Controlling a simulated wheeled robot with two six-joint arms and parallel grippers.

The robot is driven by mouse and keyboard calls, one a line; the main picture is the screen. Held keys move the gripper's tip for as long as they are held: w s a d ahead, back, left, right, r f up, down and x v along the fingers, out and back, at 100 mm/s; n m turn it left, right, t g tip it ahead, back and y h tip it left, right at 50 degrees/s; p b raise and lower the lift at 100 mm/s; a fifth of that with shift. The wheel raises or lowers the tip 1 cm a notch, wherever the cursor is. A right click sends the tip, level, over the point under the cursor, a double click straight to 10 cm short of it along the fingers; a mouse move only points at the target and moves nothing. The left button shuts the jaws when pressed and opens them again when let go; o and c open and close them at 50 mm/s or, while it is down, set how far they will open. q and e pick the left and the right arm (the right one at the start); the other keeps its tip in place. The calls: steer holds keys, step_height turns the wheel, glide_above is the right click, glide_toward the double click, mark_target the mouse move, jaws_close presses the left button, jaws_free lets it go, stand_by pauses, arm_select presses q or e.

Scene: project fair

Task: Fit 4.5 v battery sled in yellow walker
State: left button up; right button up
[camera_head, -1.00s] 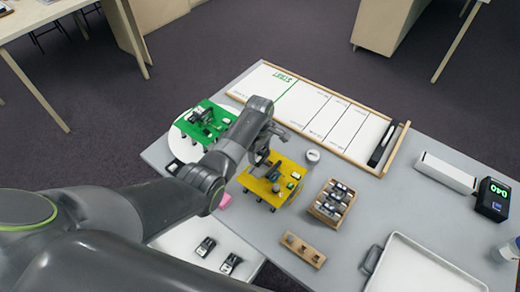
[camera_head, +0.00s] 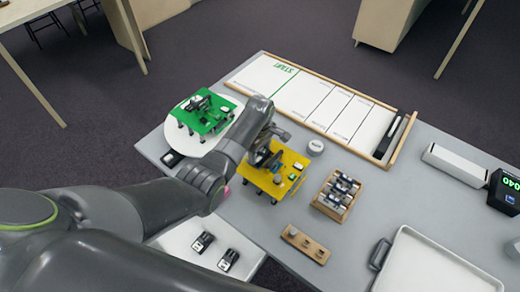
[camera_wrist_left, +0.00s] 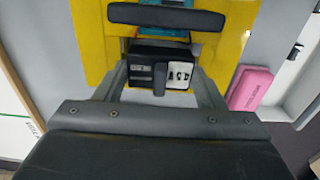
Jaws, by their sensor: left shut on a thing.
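The yellow walker (camera_head: 284,192) stands on the grey table below my left gripper (camera_head: 262,158). Its yellow board (camera_wrist_left: 90,45) fills the top of the left wrist view, with a black bar across it. In that view, a black sled with a white label (camera_wrist_left: 160,72) sits between the two fingers of my left gripper (camera_wrist_left: 160,88), which is shut on it. The sled is at the near edge of the board. I cannot tell whether it is seated or only held there. The arm hides part of the walker in the head view. My right gripper is out of view.
A green walker (camera_head: 205,118) stands on a white disc at the left. A wooden box of modules (camera_head: 322,208) and a wooden block (camera_head: 305,245) are at the right. Two black modules (camera_head: 228,260) lie on a white surface below. A pink block (camera_wrist_left: 250,88) is beside the walker.

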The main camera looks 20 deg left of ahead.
arm_select(q)
steer(key=shift+f, duration=0.35)
stand_by(0.3)
steer(key=shift+f+p, duration=0.15)
steer(key=shift+p, duration=0.15)
stand_by(0.4)
steer(key=shift+f, duration=0.1)
stand_by(0.7)
steer(key=shift+r+p, duration=0.35)
steer(key=shift+p, duration=0.2)
steer(key=shift+f, duration=0.25)
stand_by(0.8)
